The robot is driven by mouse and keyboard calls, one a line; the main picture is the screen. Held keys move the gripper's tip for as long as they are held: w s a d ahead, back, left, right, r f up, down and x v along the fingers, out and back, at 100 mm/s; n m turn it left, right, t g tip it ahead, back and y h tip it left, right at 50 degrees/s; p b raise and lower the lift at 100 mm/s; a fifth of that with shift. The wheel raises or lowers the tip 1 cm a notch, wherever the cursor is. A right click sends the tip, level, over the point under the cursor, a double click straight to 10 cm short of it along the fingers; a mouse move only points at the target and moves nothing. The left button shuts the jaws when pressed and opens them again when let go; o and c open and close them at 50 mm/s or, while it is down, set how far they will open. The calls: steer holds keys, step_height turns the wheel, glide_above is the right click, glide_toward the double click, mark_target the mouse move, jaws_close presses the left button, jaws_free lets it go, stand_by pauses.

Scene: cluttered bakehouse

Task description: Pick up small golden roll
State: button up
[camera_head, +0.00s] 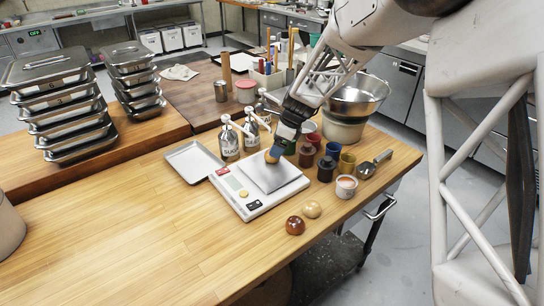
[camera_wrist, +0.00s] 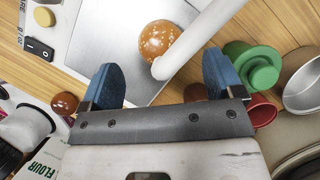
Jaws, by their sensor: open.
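A small golden roll (camera_head: 271,157) rests on the metal plate of the white scale (camera_head: 246,207), mostly hidden behind my gripper (camera_head: 275,152) in the head view. In the wrist view the roll (camera_wrist: 158,37) is golden-brown with pale flecks and lies on the plate, beyond my blue fingertips. My gripper (camera_wrist: 163,78) is open and empty, its fingers spread to either side of the roll's line. A white tube-like part (camera_wrist: 205,30) crosses the roll's right edge. A pale roll (camera_head: 312,209) and a dark brown roll (camera_head: 295,225) lie on the table in front of the scale.
Two pump bottles (camera_head: 229,143) stand behind the scale, close to my gripper. Several coloured cups and jars (camera_head: 347,163), a white tub (camera_head: 346,187) and a scoop (camera_head: 376,163) crowd the right. A small tray (camera_head: 192,162) lies left. The table's front left is clear.

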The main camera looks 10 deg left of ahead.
steer(key=shift+x, duration=2.25)
steer(key=c, duration=0.8)
